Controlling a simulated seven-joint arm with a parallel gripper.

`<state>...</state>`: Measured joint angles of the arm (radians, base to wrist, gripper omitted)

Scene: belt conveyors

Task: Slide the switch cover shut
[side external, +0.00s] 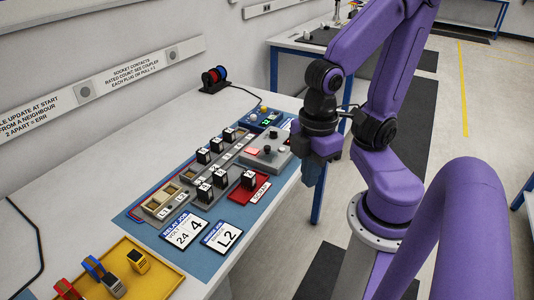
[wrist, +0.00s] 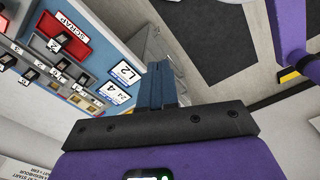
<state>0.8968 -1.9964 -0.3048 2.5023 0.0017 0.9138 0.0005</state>
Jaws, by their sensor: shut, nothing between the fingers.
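A grey box with small knobs and a reddish patch (side external: 265,153) stands on the blue mat on the white bench, in the side view. I cannot tell for certain which part is the switch cover, or how far it is open. My gripper (side external: 313,172) hangs just past the bench's front edge, to the right of the grey box and apart from it. In the wrist view its two blue fingers (wrist: 158,82) are together with nothing between them.
Several black relay blocks (side external: 219,179) stand in grey rails on the mat. A red SCRAP tray (side external: 250,191), job cards (side external: 222,236) and a yellow tray (side external: 163,276) lie nearby. A small blue panel (side external: 262,118) sits behind the box. The floor beside the bench is clear.

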